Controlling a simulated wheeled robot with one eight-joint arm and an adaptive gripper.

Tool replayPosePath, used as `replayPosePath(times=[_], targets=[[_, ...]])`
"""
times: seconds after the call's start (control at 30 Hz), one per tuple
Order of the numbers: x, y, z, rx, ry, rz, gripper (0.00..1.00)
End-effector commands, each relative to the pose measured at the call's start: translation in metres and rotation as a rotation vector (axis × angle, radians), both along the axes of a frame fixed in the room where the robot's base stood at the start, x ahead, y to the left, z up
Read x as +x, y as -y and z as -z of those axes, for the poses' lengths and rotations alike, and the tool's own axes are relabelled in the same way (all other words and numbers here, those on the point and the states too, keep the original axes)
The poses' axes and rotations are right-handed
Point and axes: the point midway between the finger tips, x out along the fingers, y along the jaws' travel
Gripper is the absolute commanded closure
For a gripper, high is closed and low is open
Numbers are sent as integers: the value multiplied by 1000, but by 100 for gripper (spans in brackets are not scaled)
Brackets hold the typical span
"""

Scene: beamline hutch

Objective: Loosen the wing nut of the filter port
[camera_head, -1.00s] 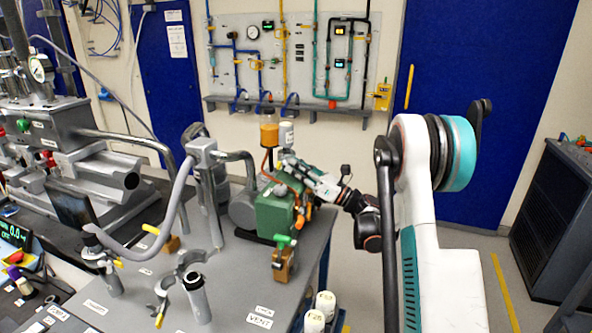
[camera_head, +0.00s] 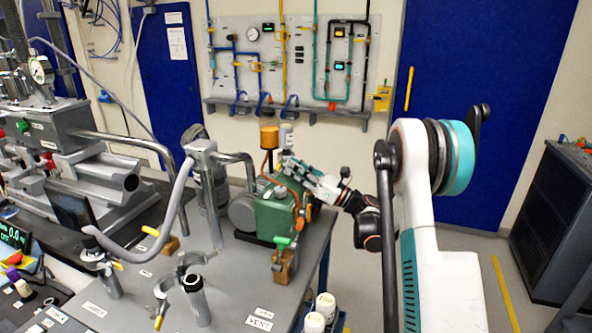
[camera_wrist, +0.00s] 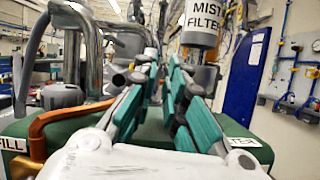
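In the head view my gripper (camera_head: 290,166) reaches in from the right, over the pump. I cannot make out the wing nut in either view.
An orange cylinder (camera_head: 269,136) stands beside the filter. A copper-coloured pipe (camera_wrist: 55,117) bends close left of my fingers. A thick grey pipe (camera_wrist: 72,50) rises at the wrist view's left. Clamps and a hose (camera_head: 140,250) occupy the left bench.

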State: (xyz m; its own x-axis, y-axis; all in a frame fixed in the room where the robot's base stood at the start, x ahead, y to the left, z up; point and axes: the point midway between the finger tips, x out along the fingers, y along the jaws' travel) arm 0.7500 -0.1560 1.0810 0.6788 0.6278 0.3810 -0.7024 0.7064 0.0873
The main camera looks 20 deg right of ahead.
Motion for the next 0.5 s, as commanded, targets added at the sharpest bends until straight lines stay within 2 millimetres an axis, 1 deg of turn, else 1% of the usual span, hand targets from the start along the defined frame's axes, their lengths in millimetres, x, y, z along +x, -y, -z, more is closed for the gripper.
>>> replayPosePath(times=[0.17, 0.27, 0.37, 0.5], targets=[[-1, 1, 1, 0, 0, 0, 88], [-6, 6, 3, 0, 0, 0, 88], [-16, 16, 9, 0, 0, 3, 88], [-36, 35, 20, 0, 1, 5, 88]])
